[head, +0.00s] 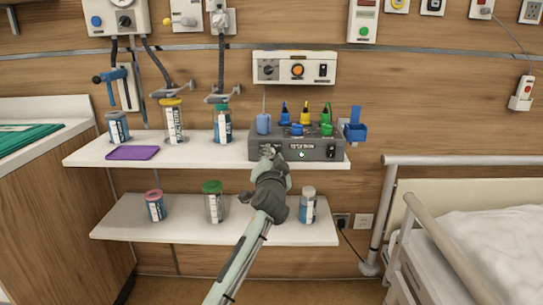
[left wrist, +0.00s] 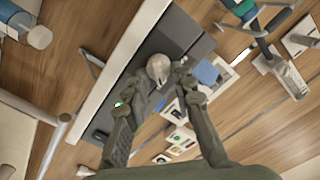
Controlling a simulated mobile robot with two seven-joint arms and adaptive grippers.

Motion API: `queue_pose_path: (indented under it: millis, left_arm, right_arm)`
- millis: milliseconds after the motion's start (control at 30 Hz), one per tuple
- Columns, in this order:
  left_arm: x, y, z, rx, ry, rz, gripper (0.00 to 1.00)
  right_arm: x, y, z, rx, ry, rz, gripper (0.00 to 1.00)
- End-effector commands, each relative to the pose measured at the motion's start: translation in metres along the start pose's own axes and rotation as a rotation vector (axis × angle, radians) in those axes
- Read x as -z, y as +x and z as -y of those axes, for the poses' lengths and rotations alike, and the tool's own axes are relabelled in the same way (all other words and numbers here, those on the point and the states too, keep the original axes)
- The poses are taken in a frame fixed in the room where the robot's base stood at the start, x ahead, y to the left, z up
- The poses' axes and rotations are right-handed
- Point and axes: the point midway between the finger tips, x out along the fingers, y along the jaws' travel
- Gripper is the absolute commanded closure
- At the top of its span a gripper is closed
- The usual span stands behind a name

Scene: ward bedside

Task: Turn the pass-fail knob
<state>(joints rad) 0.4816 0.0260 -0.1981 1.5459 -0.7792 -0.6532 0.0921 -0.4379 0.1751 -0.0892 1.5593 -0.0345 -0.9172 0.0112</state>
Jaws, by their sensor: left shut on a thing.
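The dark grey device (head: 335,148) stands on the upper shelf, with blue, yellow and green plugs on top and a small switch at its front right. My left gripper (head: 270,155) reaches up to the left part of its front face. The gripper covers most of the knob there in the head view. In the left wrist view, a pale rounded knob (left wrist: 158,68) sits between the two fingers of my left gripper (left wrist: 158,82), which are shut on it. Its pointer direction is hard to make out. My right gripper is not in view.
The upper shelf (head: 200,152) also bears several jars and a purple pad (head: 132,153). More jars stand on the lower shelf (head: 130,225), close to my left arm. A bed rail (head: 450,160) is at the right. A wall panel (head: 295,68) hangs above the device.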

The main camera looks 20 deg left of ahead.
Motion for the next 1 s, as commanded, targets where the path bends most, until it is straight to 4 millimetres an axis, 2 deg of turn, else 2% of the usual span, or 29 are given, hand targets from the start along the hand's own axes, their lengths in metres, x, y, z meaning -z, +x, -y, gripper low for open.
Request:
queue_pose_path:
  millis: [300,767,800,933,1000]
  left_arm:
    - [-0.001,0.0001,-0.0008,0.0,0.093,0.002,1.0]
    - [-0.001,0.0001,-0.0008,0.0,0.104,0.002,1.0]
    - [-0.0009,0.0001,-0.0008,0.0,0.104,0.002,0.72]
    - [-0.0008,0.0001,-0.0008,0.0,0.103,0.002,0.56]
    - [-0.0006,0.0001,-0.0008,0.0,0.103,0.001,0.54]
  right_arm:
    - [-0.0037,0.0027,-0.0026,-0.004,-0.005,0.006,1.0]
    - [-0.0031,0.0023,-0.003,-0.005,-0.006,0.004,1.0]
    - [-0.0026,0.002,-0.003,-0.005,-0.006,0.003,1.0]
    - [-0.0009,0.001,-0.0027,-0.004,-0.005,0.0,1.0]
    - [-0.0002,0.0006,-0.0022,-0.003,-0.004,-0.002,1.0]
